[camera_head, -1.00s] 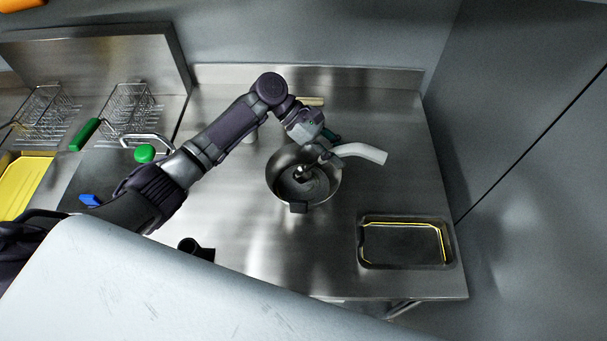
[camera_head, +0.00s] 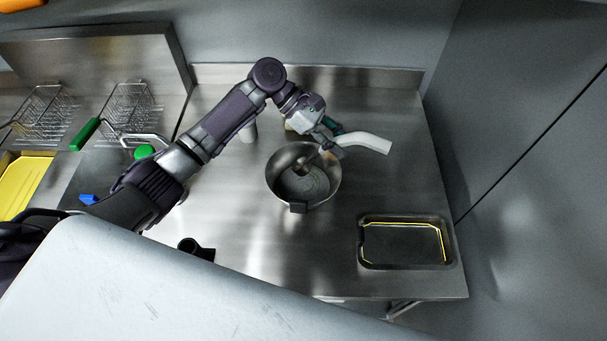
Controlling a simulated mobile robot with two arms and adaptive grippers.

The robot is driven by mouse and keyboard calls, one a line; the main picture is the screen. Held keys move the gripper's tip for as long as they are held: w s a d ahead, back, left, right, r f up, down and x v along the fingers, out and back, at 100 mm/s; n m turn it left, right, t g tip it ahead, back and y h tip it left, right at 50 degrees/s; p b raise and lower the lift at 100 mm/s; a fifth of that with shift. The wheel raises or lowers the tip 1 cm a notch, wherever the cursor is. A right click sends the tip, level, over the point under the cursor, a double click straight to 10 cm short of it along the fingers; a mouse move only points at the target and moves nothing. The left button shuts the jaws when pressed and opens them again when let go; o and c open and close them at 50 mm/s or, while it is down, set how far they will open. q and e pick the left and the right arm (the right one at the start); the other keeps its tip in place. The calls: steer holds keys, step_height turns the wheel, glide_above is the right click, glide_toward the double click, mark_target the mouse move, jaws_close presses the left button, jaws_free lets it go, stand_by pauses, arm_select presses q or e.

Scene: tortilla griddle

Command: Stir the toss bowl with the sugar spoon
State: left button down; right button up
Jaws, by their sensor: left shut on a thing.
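The toss bowl (camera_head: 333,186), a round metal bowl with a dark tab at its front, stands on the steel counter. My left gripper (camera_head: 331,142) is above the bowl's back right rim, shut on the sugar spoon. The spoon's curved white handle (camera_head: 368,142) sticks out to the right of the gripper. Its dark head end (camera_head: 303,167) shows over the inside back of the bowl; I cannot tell whether it touches the bowl. The fingers partly hide the spoon's middle. My right gripper is not in view.
A dark rectangular tray (camera_head: 405,263) with a yellow-lit edge lies at the counter's front right. A pale container (camera_head: 248,132) stands behind my left arm. Wire baskets (camera_head: 128,108) are at the left. The counter between bowl and tray is clear.

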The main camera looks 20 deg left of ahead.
mark_target(351, 136)
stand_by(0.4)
arm_select(q)
steer(key=shift+r, duration=2)
steer(key=shift+r, duration=0.1)
steer(key=shift+r, duration=0.4)
steer(key=shift+d+f+y, duration=0.25)
steer(key=shift+d+y, duration=0.05)
steer(key=shift+d, duration=0.2)
steer(key=d+f+t+y, duration=0.1)
steer(key=d+f+y, duration=0.6)
steer(key=f+y, duration=0.1)
steer(key=shift+s+d+f, duration=0.2)
steer(key=shift+s+f, duration=0.05)
steer(key=shift+s, duration=0.15)
